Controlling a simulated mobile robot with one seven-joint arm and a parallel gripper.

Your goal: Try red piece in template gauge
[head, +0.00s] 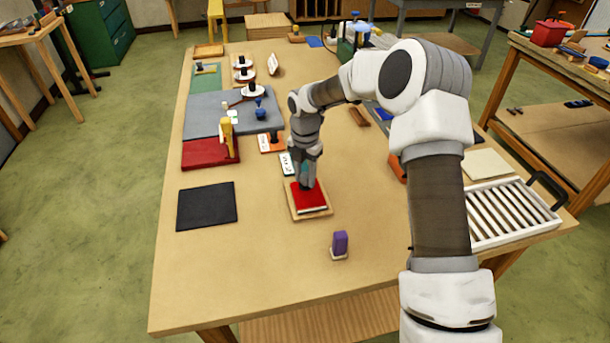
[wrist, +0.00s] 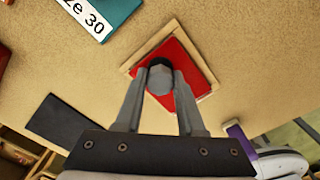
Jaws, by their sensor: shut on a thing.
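The red piece (head: 309,196) is a flat red square. It lies within the pale wooden frame of the template gauge (head: 325,215) on the bench. In the wrist view the red piece (wrist: 188,58) shows inside the gauge's thin wooden rim (wrist: 210,65), with a dark round knob (wrist: 160,75) on it. My gripper (head: 307,184) is right above the red piece, its two fingers (wrist: 160,88) shut on the knob. I cannot tell whether the piece sits fully down in the gauge, as the fingers hide part of it.
A black mat (head: 206,206) lies left of the gauge, and a purple block (head: 340,243) stands in front of it. Labelled pieces, a red mat (head: 205,154) and a yellow tool (head: 228,137) are behind. A white slatted rack (head: 505,213) is at the right. The front of the bench is clear.

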